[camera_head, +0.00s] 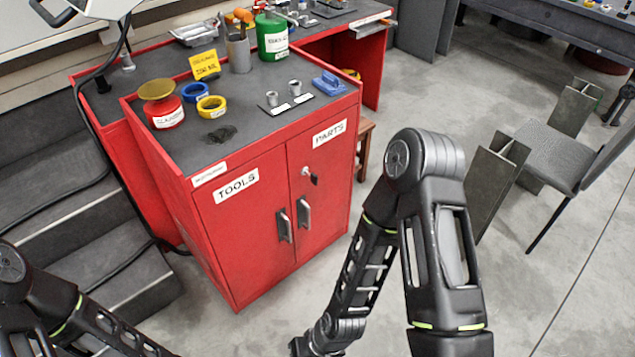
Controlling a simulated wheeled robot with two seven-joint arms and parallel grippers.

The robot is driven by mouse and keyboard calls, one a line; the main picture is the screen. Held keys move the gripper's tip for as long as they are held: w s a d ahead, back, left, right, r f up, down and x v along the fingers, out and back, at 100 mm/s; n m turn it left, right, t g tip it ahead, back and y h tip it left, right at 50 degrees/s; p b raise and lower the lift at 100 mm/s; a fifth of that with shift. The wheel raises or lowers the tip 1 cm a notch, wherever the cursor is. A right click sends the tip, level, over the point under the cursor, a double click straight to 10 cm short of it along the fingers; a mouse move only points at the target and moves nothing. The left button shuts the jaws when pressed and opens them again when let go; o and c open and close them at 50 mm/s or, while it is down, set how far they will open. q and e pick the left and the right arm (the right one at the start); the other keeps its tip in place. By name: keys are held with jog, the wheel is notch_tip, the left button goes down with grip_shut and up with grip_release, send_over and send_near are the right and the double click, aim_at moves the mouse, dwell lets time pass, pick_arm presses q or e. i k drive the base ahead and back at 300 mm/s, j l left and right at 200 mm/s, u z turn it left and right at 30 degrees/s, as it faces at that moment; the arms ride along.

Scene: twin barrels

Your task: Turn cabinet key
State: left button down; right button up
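The red cabinet (250,237) stands left of centre with two closed doors, labelled TOOLS (236,186) and PARTS (329,133). A dark key (314,179) hangs at a silver lock (306,171) on the upper part of the PARTS door. Two vertical handles flank the door seam, the left handle (284,226) and the right handle (303,213). My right arm bends down in front, right of the cabinet, apart from the key. Its gripper is below the bottom edge. My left arm is at the lower left corner, its gripper also out of frame.
The cabinet top holds a red tin (164,108), tape rolls (211,106), a green canister (272,35) and a blue tool (329,83). Grey steps (75,220) lie left. A chair (550,155) stands right. The floor before the cabinet is clear.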

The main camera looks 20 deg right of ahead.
aim_at(314, 177)
jog(key=i+l+z, duration=0.1)
jog(key=i+l, duration=0.55)
jog(key=l, duration=0.25)
jog(key=l+z, duration=0.15)
jog(key=l, duration=0.2)
jog(key=i+l, duration=0.2)
jog(key=l, duration=0.15)
jog(key=i+l+z, duration=0.15)
jog(key=l, duration=0.2)
jog(key=k+l, duration=0.2)
jog(key=l, duration=0.15)
jog(key=k+l+z, duration=0.1)
jog(key=l, duration=0.3)
jog(key=k+l, duration=0.2)
jog(key=l, duration=0.15)
